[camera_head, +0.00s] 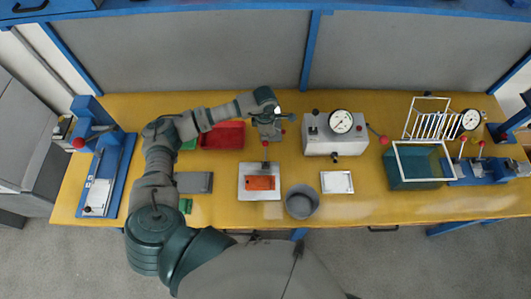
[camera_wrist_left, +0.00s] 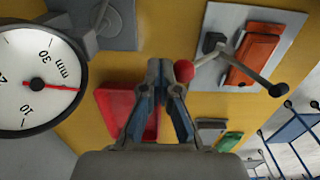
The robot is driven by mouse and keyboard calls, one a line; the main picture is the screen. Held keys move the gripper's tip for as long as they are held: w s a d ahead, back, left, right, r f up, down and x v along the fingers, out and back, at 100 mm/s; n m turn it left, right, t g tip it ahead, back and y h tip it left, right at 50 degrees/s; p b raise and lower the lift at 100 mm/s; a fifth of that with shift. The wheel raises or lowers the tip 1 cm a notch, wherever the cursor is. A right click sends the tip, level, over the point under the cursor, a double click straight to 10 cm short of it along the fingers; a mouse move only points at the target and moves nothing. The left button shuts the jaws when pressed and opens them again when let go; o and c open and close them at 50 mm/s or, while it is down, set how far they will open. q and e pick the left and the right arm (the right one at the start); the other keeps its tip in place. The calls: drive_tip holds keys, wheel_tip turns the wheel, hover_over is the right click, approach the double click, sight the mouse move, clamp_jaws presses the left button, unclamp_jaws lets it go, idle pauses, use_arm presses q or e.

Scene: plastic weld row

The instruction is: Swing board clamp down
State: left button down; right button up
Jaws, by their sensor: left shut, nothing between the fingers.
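The board clamp (camera_wrist_left: 215,42) stands on a pale plate (camera_head: 244,192), beside an orange board (camera_head: 261,183). In the left wrist view the orange board (camera_wrist_left: 254,53) lies on the plate, and a clamp rod ending in a black tip (camera_wrist_left: 278,90) passes over it. The clamp's red ball knob (camera_head: 266,144) sits near my left gripper (camera_head: 268,133). In the left wrist view the red knob (camera_wrist_left: 184,71) is just right of the fingertips of my left gripper (camera_wrist_left: 160,66). Those fingers are shut and empty; contact with the knob cannot be told. My right gripper is not in view.
A dial-gauge box (camera_head: 320,144) stands right of the left gripper and a red tray (camera_head: 222,136) left of it. A grey round bin (camera_head: 302,203) and a white-framed tray (camera_head: 337,182) lie right of the plate. Yellow table (camera_head: 375,205) shows bare further right.

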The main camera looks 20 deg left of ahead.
sight(265, 145)
use_arm(q)
drive_tip(key=shift+s+d+f, duration=0.25)
drive_tip(key=shift+s+f, duration=0.05)
drive_tip(key=shift+s, duration=0.3)
drive_tip(key=shift+s+d, duration=0.1)
drive_tip(key=shift+s+d+p, duration=0.25)
drive_tip(key=shift+s, duration=0.25)
drive_tip(key=shift+s+d+p, duration=0.2)
drive_tip(key=shift+s, duration=0.3)
drive_tip(key=shift+s+d, duration=0.1)
drive_tip(key=shift+s, duration=0.05)
drive_tip(key=shift+r, duration=0.1)
drive_tip(key=shift+s+d+r+p, duration=0.2)
drive_tip(key=shift+s+r+p, duration=0.15)
drive_tip(key=shift+r+p, duration=0.2)
